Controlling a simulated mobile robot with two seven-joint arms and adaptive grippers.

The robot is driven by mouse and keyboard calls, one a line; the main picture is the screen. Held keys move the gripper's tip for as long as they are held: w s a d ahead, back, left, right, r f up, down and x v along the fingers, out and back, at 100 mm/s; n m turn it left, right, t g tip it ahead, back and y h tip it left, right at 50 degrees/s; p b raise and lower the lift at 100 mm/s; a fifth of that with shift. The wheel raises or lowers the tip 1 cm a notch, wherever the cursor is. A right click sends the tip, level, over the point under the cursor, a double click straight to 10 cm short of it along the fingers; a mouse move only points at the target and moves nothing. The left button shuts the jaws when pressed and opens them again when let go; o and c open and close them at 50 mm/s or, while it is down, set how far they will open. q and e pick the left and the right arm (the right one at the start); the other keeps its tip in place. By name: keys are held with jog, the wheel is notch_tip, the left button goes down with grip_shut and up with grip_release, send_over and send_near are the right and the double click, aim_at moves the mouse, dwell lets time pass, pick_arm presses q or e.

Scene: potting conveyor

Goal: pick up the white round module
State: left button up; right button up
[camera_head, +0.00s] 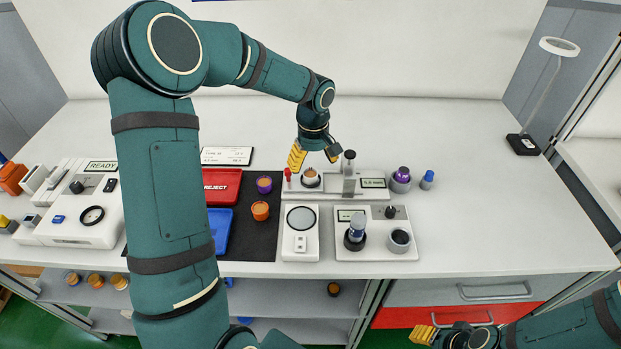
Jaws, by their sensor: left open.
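My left gripper (314,160) comes down from above at the middle of the bench. Its yellow fingertips are spread apart and nothing shows between them. Just below it, a small round module (310,178) with an orange-brown top and pale rim sits in a long light fixture (330,192). I cannot tell whether this is the white round module; no plainly white one stands out. My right gripper (435,333) is low at the right, in front of the drawers, with one yellow fingertip showing; its opening is unclear.
A red REJECT tray (222,187) and orange (260,210) and purple-rimmed (264,184) modules lie left of the fixture. A post with a dark knob (349,172) stands close right of the gripper.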

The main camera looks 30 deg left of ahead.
aim_at(312, 177)
pick_arm(q)
jog(key=f, duration=0.2)
jog(key=f+b, duration=0.1)
jog(key=f, duration=0.1)
jog(key=shift+s, duration=0.4)
jog(key=shift+w+f, duration=0.1)
jog(key=shift+f, duration=0.2)
jog(key=shift+r, duration=0.1)
grip_shut()
jog(key=shift+r, duration=0.1)
notch_tip(312, 177, up, 10)
jog(key=p, duration=0.2)
